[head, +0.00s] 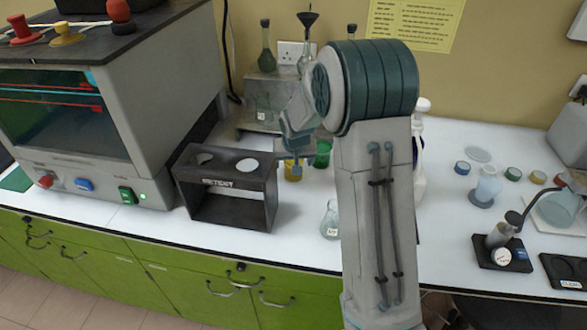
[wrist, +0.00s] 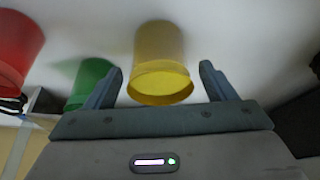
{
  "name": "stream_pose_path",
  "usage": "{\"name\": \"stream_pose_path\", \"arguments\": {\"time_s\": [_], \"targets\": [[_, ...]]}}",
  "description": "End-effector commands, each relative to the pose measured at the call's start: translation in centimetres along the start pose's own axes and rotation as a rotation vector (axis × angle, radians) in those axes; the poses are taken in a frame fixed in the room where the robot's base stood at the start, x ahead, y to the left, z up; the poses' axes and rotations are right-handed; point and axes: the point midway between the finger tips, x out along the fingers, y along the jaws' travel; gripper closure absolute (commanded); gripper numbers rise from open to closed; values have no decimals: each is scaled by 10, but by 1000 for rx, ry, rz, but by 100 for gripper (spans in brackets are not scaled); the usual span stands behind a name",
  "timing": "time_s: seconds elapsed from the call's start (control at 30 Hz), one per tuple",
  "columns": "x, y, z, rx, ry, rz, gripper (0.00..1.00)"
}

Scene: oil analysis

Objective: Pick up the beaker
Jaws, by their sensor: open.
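A yellow beaker (wrist: 160,55) is in the middle of the wrist view, between the two fingertips of my gripper (wrist: 161,68), with a gap to each finger. My gripper is open and holds nothing. In the head view the yellow beaker (head: 293,173) is partly hidden behind my gripper (head: 294,164) and the black rack. A green beaker (wrist: 90,84) stands beside the left finger, and a red beaker (wrist: 18,50) is farther left in the wrist view. In the head view the green beaker (head: 322,154) shows next to my arm; the red one is hidden.
A black rack (head: 228,188) stands close left of my gripper, and a glass flask (head: 331,220) stands near the counter's front. A grey stand (head: 262,92) with glassware is behind. A large grey instrument (head: 150,110) fills the left. Small jars and glassware are at right.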

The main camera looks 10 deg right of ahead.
Motion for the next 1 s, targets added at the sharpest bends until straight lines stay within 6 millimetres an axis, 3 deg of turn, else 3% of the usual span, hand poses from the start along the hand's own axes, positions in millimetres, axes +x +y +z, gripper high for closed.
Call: {"name": "stream_pose_path", "arguments": {"time_s": [0.07,0.2,0.23,0.67,0.9,1.0], "targets": [[0,0,0,0,0,0,28],[0,0,0,0,0,0,67],[0,0,0,0,0,0,71],[-7,0,-3,0,3,0,71],[-41,2,-17,2,6,0,71],[-55,27,-14,7,5,2,71]]}}
